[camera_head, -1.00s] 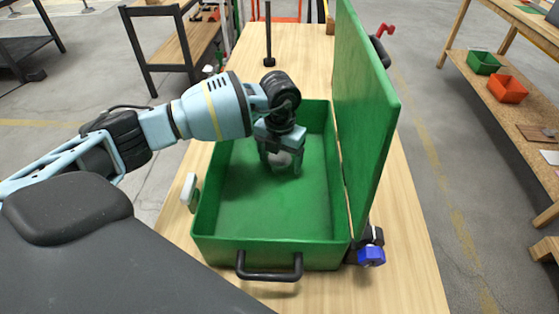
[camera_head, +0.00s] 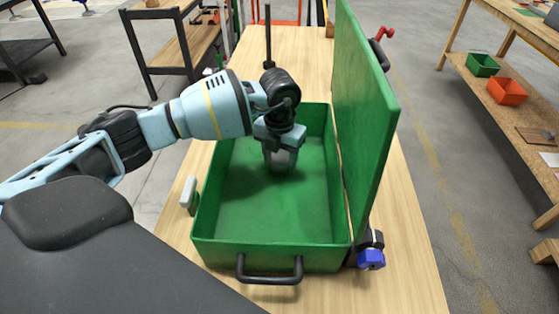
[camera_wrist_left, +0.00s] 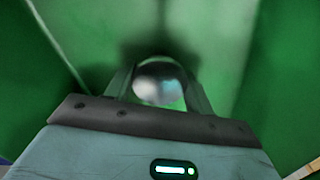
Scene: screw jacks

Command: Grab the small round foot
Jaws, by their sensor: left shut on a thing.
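The small round foot (camera_head: 281,160) is a greyish, rounded piece inside the open green box (camera_head: 270,258). In the left wrist view the foot (camera_wrist_left: 158,83) looks silvery and shiny and sits between the two fingers. My left gripper (camera_head: 280,166) reaches down into the far part of the box and is shut on the foot, one finger on each side. The fingers also show in the left wrist view (camera_wrist_left: 158,88). Whether the foot still touches the box floor I cannot tell. My right gripper is not in view.
The box lid (camera_head: 365,110) stands upright along the right side. A black handle (camera_head: 270,270) is on the near wall. A blue-ended clamp-like part (camera_head: 370,258) sits at the right corner. A black rod (camera_head: 268,38) stands behind. The near box floor is clear.

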